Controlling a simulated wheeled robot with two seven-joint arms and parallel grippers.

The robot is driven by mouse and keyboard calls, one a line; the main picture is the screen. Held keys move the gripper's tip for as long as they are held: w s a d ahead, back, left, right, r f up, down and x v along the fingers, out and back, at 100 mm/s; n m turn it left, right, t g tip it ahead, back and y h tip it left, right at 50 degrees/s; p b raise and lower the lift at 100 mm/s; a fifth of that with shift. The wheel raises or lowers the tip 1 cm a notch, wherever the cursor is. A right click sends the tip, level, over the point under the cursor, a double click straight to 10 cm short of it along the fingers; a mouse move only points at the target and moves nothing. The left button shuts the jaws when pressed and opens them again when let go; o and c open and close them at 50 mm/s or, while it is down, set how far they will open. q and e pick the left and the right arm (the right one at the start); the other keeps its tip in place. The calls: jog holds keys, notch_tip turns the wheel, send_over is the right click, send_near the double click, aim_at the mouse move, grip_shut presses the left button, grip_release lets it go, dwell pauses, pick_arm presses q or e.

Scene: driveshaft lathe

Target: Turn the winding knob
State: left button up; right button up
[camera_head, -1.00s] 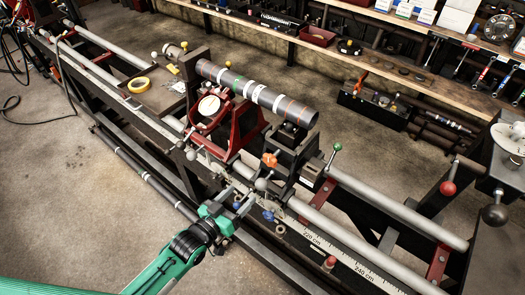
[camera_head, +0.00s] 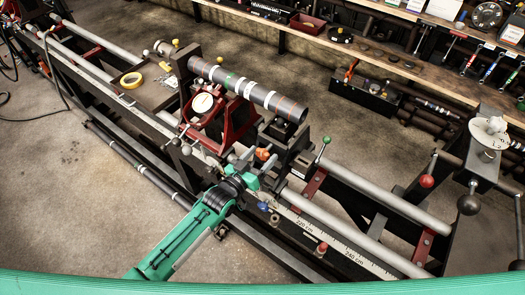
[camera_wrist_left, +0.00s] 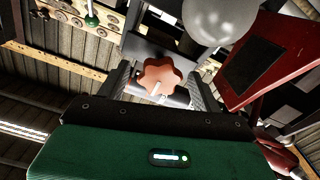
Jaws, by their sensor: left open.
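The winding knob appears to be the orange star-shaped knob (camera_head: 262,154) on the dark carriage of the lathe, in front of the raised tube. In the left wrist view the same knob (camera_wrist_left: 160,78) is seen from close up, between my two fingers. My left gripper (camera_head: 266,165) is open at the knob, with one finger on each side of it in the wrist view (camera_wrist_left: 162,88). I cannot tell whether either finger touches it. In the head view the gripper partly covers the area below the knob. My right gripper is not in view.
A dark tube (camera_head: 248,88) rests above the red stand (camera_head: 232,125) behind the knob. A pale round ball (camera_wrist_left: 217,18) and a red bracket (camera_wrist_left: 275,65) are close to my right finger in the wrist view.

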pick_arm(q)
jog(key=shift+w+d, duration=0.4)
jog(key=shift+w, duration=0.1)
jog(key=c, duration=1)
jog(key=shift+m, duration=0.4)
jog(key=m, duration=0.3)
jog(key=shift+m+b, duration=0.4)
jog(key=m, duration=0.2)
jog(key=shift+m+b, duration=0.35)
jog(key=shift+m, duration=0.85)
